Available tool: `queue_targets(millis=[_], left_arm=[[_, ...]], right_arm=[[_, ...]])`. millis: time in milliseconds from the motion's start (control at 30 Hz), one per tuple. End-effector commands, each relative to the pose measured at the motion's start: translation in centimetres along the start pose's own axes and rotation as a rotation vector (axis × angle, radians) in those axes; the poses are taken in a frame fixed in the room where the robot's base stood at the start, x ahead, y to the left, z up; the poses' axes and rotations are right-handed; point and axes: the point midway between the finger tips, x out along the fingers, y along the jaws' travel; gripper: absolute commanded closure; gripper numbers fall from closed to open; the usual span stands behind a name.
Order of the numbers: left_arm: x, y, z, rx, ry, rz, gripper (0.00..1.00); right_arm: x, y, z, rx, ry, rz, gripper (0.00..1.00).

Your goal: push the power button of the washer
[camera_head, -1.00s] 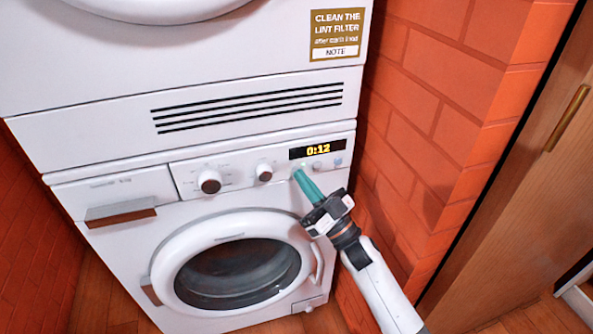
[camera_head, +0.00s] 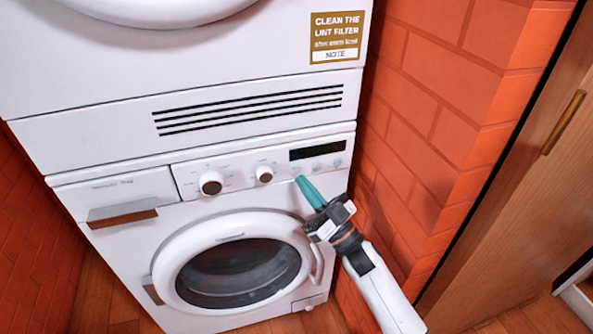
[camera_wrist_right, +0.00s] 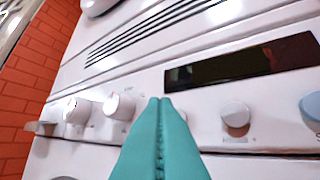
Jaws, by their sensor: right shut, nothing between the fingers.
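The white washer (camera_head: 125,254) stands below another white appliance. Its display (camera_head: 317,149) is dark; it also shows dark in the wrist view (camera_wrist_right: 243,62). Below the display are a round white button (camera_wrist_right: 235,115) and a blue-grey button (camera_wrist_right: 312,108). Another small button seems partly hidden behind my fingertips in the wrist view. I cannot read which one is the power button. My right gripper (camera_head: 299,179) is shut and empty, its teal fingers pointing at the panel just below the display's left end. A small gap seems to separate the fingertips from the panel. My left gripper is not in view.
Two knobs (camera_head: 210,183) (camera_head: 264,174) stick out left of the fingertips. The round door (camera_head: 165,262) with its handle is below. A red brick wall (camera_head: 430,110) stands close on the right, with a wooden door (camera_head: 520,210) beyond it.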

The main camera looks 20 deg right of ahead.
Motion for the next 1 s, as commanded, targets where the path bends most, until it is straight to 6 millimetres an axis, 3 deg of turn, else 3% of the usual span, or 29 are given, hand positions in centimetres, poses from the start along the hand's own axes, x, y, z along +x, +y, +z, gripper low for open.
queue_targets(millis=[267, 700, 1000], left_arm=[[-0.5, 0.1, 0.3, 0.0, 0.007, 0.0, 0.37], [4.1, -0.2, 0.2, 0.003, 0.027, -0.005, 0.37], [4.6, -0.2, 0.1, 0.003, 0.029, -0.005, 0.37]], right_arm=[[-1.8, 1.4, 1.7, 0.0, 0.002, 0.0, 1.0], [-3.7, 2.7, 2.8, -0.001, 0.001, 0.0, 1.0], [-3.9, 2.8, 2.9, -0.001, 0.0, 0.0, 1.0]])
